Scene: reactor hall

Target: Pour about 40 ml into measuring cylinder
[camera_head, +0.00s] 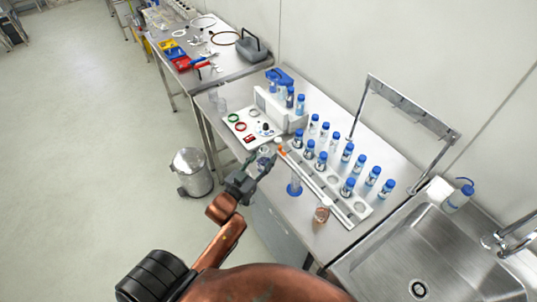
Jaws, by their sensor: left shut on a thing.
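The measuring cylinder (294,187) appears to be the slim clear vessel with a blue base, standing upright near the table's front edge. My left gripper (264,161) is to its left, over the front edge of the same table. It is shut on a small greyish thing (264,150), too small and too covered by the fingers to make out clearly. The held thing is apart from the cylinder. Any liquid level in the cylinder is too small to read. My right gripper is not in view.
A small vessel with brownish content (321,214) stands right of the cylinder. A white instrument (282,112) stands behind the gripper. A sink (440,255) is at right, a bin (191,172) on the floor at left.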

